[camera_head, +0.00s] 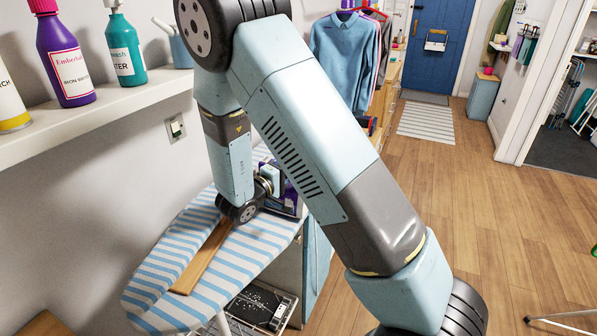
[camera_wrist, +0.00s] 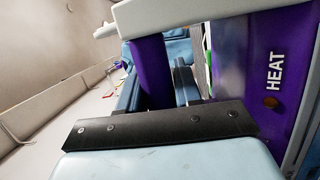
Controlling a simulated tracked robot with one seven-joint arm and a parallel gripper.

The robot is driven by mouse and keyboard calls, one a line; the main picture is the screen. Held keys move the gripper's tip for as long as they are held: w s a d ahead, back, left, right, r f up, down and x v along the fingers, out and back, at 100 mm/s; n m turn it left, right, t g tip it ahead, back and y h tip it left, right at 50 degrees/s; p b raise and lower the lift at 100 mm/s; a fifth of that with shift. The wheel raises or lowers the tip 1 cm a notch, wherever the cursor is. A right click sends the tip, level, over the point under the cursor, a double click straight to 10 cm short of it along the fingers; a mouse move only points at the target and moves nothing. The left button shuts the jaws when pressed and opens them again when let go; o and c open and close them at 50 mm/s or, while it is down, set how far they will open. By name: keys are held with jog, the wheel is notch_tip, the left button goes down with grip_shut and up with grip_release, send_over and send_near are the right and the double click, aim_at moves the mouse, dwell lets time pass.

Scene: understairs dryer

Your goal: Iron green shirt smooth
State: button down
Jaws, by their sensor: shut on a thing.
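In the wrist view my gripper (camera_wrist: 157,86) is shut on the upright purple handle of an iron (camera_wrist: 278,40), whose purple body carries the word HEAT and an orange button. In the head view my arm hides most of the gripper; a bit of the purple iron (camera_head: 291,197) shows at the far end of the striped ironing board (camera_head: 160,270). I cannot tell whether the iron touches the board. No green shirt can be made out on the visible part of the board.
A wooden strip (camera_head: 204,257) lies across the board. Bottles, including a purple one (camera_head: 65,55) and a teal one (camera_head: 124,50), stand on the left wall shelf (camera_head: 100,110). Blue clothes (camera_head: 343,60) hang behind. The wooden floor (camera_head: 480,215) at right is mostly clear.

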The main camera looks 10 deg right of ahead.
jog(key=shift+w+a, duration=0.2)
jog(key=shift+a, duration=0.15)
jog(key=shift+w+a+r, duration=0.1)
jog(key=shift+w+a, duration=1)
jog(key=shift+a, duration=0.15)
jog(key=shift+s+d+f, duration=0.1)
jog(key=shift+s+d, duration=0.7)
jog(key=shift+d, duration=0.25)
jog(key=shift+s+d+f, duration=0.1)
jog(key=shift+s+d, duration=0.7)
jog(key=shift+d, duration=0.25)
jog(key=shift+s+d, duration=0.1)
jog(key=shift+s, duration=0.05)
jog(key=shift+s+d, duration=0.45)
jog(key=shift+d, duration=0.2)
jog(key=shift+s+d, duration=0.45)
jog(key=shift+d, duration=0.2)
jog(key=shift+r, duration=0.1)
jog(key=shift+r, duration=0.1)
